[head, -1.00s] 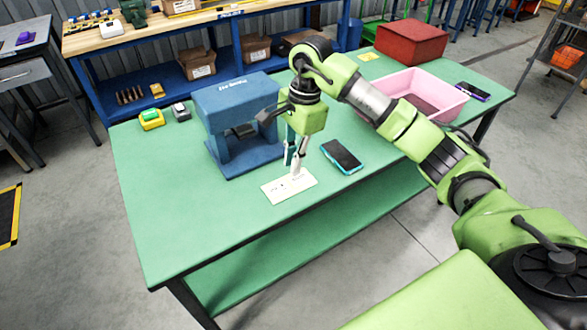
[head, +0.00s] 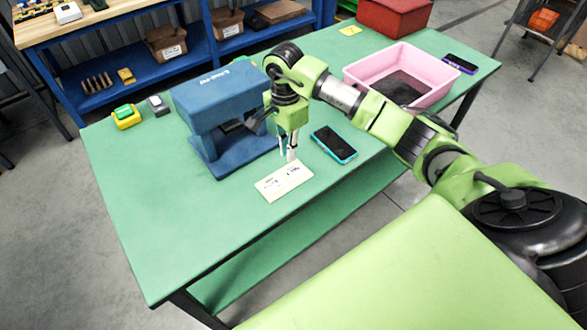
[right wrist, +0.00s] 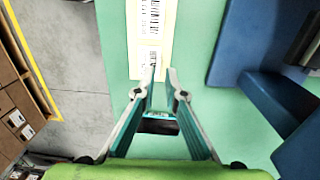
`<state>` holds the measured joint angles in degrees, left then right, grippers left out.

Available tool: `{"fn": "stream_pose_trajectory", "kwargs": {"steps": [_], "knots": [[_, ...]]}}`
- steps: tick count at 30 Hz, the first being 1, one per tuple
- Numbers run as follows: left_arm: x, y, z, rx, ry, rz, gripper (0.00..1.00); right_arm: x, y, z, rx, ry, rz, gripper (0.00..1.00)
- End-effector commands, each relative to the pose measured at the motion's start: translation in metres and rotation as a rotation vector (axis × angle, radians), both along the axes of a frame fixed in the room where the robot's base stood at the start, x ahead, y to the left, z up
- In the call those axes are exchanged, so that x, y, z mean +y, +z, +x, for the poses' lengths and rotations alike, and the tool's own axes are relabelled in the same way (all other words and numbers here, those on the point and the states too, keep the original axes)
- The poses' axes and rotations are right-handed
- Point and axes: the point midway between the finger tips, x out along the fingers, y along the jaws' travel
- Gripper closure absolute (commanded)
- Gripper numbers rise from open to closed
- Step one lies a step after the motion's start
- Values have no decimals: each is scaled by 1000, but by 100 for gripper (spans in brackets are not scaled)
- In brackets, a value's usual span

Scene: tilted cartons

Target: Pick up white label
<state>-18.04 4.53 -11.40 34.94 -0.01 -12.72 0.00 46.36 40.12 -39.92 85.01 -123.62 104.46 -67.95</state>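The white label (head: 272,187), a flat pale card with black print, lies on the green table near its front edge. In the right wrist view the label (right wrist: 147,30) shows bar codes and runs off the top edge. My right gripper (head: 288,156) points down just behind the label in the head view. In the right wrist view its fingertips (right wrist: 161,71) stand a little apart with nothing held between them; one tip overlaps the label's near end. I cannot tell the exact height above the table. My left gripper is not in view.
A blue machine (head: 217,105) stands left of the gripper. A phone (head: 334,144) lies just right of it. A pink bin (head: 428,68), a red box (head: 394,17) and another phone (head: 459,64) are farther right. The table's left front is clear.

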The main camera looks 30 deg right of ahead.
Motion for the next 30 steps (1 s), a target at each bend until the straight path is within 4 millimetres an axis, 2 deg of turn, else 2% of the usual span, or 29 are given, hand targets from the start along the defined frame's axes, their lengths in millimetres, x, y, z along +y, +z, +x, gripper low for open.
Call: {"fn": "stream_pose_trajectory", "kwargs": {"steps": [6, 8, 12, 15, 20, 23, 30], "knots": [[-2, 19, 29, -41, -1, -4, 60, -3, -20, -2, 6, -1, 2, 89], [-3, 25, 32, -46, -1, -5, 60, -5, -29, -2, 5, -2, 2, 89], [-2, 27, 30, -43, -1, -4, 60, -5, -48, -2, 3, 0, 2, 89], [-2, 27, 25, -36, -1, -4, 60, -6, -52, -1, -1, 0, 0, 89], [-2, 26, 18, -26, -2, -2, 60, -6, -53, -1, -1, 0, -1, 89], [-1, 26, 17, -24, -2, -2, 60, -6, -53, -1, -1, 0, 0, 100], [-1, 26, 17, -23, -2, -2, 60, -6, -52, -1, -1, 0, -1, 100]]}}
